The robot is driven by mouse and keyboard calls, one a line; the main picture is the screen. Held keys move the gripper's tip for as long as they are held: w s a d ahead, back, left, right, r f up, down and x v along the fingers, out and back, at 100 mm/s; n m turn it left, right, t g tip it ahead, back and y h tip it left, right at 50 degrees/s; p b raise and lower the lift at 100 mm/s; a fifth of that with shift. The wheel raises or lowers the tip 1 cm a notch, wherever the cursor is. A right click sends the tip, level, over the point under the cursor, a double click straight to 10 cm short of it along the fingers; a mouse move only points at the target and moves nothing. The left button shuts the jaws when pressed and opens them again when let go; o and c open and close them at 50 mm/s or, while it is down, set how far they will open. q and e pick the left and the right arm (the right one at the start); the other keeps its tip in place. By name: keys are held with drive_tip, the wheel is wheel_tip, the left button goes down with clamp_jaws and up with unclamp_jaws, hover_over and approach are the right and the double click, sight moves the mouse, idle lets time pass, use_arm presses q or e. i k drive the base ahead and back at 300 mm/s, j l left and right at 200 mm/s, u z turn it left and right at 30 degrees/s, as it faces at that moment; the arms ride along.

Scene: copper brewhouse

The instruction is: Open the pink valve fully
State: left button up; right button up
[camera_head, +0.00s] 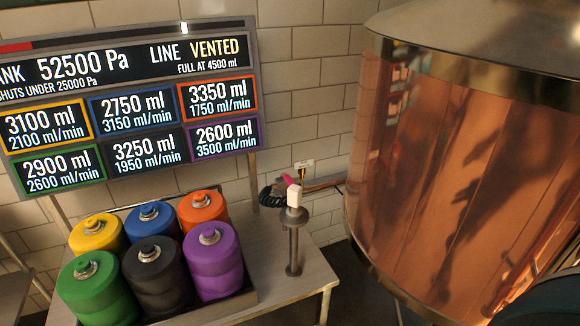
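The pink valve (289,180) is a small pink piece near the middle of the view. It sits by the tiled wall, just left of the copper tank and behind a white block on a metal post. The white block hides part of it, and I cannot tell how far the valve is turned. A small tag (304,165) with dark marks is just above and right of it. Neither of my grippers is in view.
A metal table (300,285) carries the post with the white block (293,196) and a tray (240,301) of coloured kegs. A dark hose (268,195) lies behind. The large copper tank (450,170) fills the right. A display board (130,90) reads TANK 52500 Pa, LINE VENTED.

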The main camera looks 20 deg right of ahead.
sight(286, 178)
drive_tip(key=i+z, duration=0.2)
drive_tip(key=z, duration=0.15)
drive_tip(key=i+l+z, duration=0.1)
drive_tip(key=z, duration=0.2)
drive_tip(key=i+j+z, duration=0.1)
drive_tip(key=i+z, duration=0.25)
drive_tip(key=k, duration=0.05)
